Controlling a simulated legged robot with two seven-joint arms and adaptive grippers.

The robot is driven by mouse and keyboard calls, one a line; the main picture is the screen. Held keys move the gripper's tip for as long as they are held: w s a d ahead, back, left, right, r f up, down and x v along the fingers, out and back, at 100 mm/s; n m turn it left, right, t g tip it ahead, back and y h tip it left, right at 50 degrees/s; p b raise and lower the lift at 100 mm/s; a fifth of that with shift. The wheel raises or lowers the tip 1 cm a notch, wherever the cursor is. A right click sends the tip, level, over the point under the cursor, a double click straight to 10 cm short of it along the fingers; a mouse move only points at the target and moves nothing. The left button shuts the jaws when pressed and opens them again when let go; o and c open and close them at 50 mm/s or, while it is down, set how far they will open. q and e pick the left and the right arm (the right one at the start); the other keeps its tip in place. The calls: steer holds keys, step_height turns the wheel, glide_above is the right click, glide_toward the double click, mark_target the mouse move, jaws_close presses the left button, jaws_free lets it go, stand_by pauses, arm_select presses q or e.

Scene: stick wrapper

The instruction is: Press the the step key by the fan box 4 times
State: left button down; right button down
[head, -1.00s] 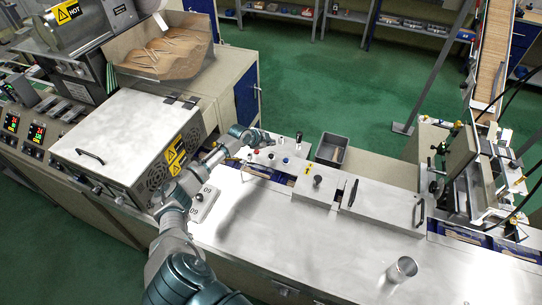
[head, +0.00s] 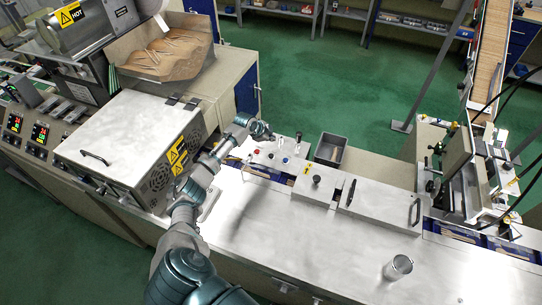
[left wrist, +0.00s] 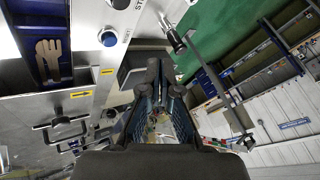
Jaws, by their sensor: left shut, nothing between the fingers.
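The fan box (head: 130,145), a metal cabinet with a side fan grille, stands at left. A light button panel (head: 262,158) lies right of it, with a red button, a blue button (head: 285,161) and dark knobs. I cannot read which control is the step key. The left wrist view shows a blue button (left wrist: 108,38) with partly readable lettering beside it. My left gripper (head: 268,132) is shut and empty above the panel's back edge, apart from the buttons; its fingers also show in the left wrist view (left wrist: 155,100). My forearm partly hides a small plate beside the fan box.
A grey metal bin (head: 330,150) stands right of the panel. Low metal covers (head: 380,203) with a handle lie on the bench, and a metal cup (head: 398,267) stands near the front. The bench's front middle (head: 270,235) is clear.

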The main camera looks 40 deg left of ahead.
mark_target(271, 155)
arm_select(q)
step_height(271, 155, down, 7)
steer(key=b, duration=0.5)
steer(key=shift+f, duration=0.4)
steer(key=shift+s+f+b, duration=0.1)
steer(key=shift+f+b, duration=0.35)
steer(key=shift+f, duration=0.35)
stand_by(1.5)
steer(key=shift+r, duration=0.15)
steer(key=shift+r+p, duration=0.75)
steer(key=shift+p, duration=0.05)
step_height(271, 155, up, 5)
steer(key=p, duration=0.4)
